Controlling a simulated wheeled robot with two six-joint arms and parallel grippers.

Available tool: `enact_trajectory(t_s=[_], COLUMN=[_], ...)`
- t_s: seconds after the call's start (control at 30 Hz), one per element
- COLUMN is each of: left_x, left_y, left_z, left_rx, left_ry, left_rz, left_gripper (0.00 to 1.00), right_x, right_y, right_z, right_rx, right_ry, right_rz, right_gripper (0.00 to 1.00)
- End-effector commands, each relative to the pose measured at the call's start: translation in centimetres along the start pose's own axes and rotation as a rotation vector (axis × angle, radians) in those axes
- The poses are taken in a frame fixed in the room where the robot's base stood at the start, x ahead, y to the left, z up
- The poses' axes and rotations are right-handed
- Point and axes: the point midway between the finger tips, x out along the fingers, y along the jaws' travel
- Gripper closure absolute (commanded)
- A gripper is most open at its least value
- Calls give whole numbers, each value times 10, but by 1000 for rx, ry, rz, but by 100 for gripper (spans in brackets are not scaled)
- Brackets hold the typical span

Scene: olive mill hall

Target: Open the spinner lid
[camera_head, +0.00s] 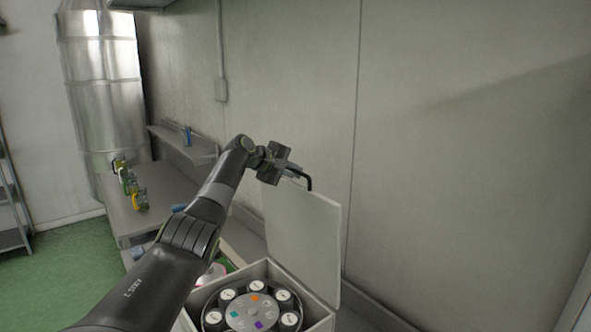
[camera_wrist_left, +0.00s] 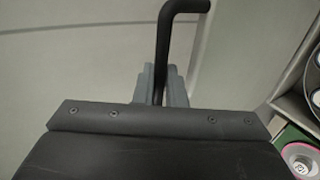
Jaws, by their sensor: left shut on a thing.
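The spinner lid (camera_head: 305,235) is a pale flat panel standing upright at the back edge of the spinner box (camera_head: 321,324). A black bent handle (camera_head: 308,182) is at its top edge. My left gripper (camera_head: 291,171) is shut on this handle. In the left wrist view the handle (camera_wrist_left: 178,25) runs down between the two grey fingers of the left gripper (camera_wrist_left: 162,85). Inside the open box is a round rotor (camera_head: 245,311) with several white-capped tubes around a grey hub with coloured marks. My right gripper is not in view.
A bench (camera_head: 160,208) at the left holds several small yellow and green items. A wall shelf (camera_head: 190,146) is above it. The grey wall (camera_head: 450,150) rises close behind the lid. Green floor is free at the far left.

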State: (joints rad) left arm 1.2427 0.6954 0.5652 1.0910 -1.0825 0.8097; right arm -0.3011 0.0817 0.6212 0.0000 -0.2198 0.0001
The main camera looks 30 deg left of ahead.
Motion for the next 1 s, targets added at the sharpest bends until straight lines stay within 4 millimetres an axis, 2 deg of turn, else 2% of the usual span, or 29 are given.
enact_trajectory(t_s=[0.27, 0.3, 0.43, 0.77, 1.0], left_x=[2, 2, 2, 0, -16], left_y=[-4, -4, -3, -2, -4], left_z=[1, 2, 1, 0, -1], left_rx=[-4, -4, -3, -2, 1], left_ry=[-6, -6, -5, -2, -1], left_rz=[-8, -8, -6, -3, -1], left_gripper=[100, 88, 72, 72, 72], right_x=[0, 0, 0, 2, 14], right_y=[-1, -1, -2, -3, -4], right_z=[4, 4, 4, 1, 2], right_rx=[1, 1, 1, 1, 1], right_ry=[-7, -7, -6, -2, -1], right_rz=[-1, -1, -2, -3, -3], right_gripper=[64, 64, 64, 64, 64])
